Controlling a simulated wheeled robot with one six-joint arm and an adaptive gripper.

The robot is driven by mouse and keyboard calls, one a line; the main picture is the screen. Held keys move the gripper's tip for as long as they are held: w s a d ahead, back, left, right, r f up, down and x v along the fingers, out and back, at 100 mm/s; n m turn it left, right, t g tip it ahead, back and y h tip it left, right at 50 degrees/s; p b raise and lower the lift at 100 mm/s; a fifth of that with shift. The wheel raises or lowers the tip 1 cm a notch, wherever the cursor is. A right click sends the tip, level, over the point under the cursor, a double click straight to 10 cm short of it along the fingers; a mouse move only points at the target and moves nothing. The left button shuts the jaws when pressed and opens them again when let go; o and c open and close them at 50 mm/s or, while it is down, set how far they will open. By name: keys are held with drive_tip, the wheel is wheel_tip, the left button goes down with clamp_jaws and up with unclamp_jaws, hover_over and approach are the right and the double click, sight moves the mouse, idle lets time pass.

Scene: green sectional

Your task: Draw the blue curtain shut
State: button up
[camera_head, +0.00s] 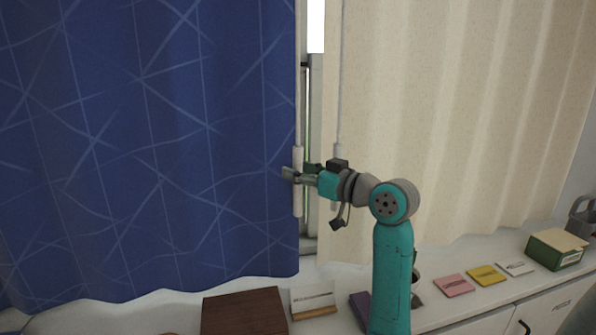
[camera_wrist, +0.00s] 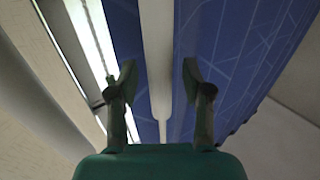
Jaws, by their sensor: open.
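The blue curtain (camera_head: 150,140), patterned with pale crossing lines, hangs across the left of the head view; it also shows in the wrist view (camera_wrist: 225,45). A white wand (camera_head: 298,205) hangs along its right edge. My gripper (camera_head: 291,174) is at the wand's thicker lower part. In the wrist view my gripper (camera_wrist: 159,75) is open, with one finger on each side of the wand (camera_wrist: 157,45). I cannot tell whether either finger touches it. A narrow strip of window (camera_head: 316,28) shows between the blue curtain and the cream curtain (camera_head: 440,110).
The cream curtain has its own thin wand (camera_head: 340,70), close behind my arm. Below is a white cabinet top (camera_head: 440,300) with a brown box (camera_head: 243,312), a small card (camera_head: 313,299), coloured pads (camera_head: 454,286) and a green box (camera_head: 556,250).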

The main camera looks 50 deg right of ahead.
drive_tip(key=s, duration=1.1)
drive_tip(key=shift+s+a, duration=0.2)
drive_tip(key=shift+w, duration=0.15)
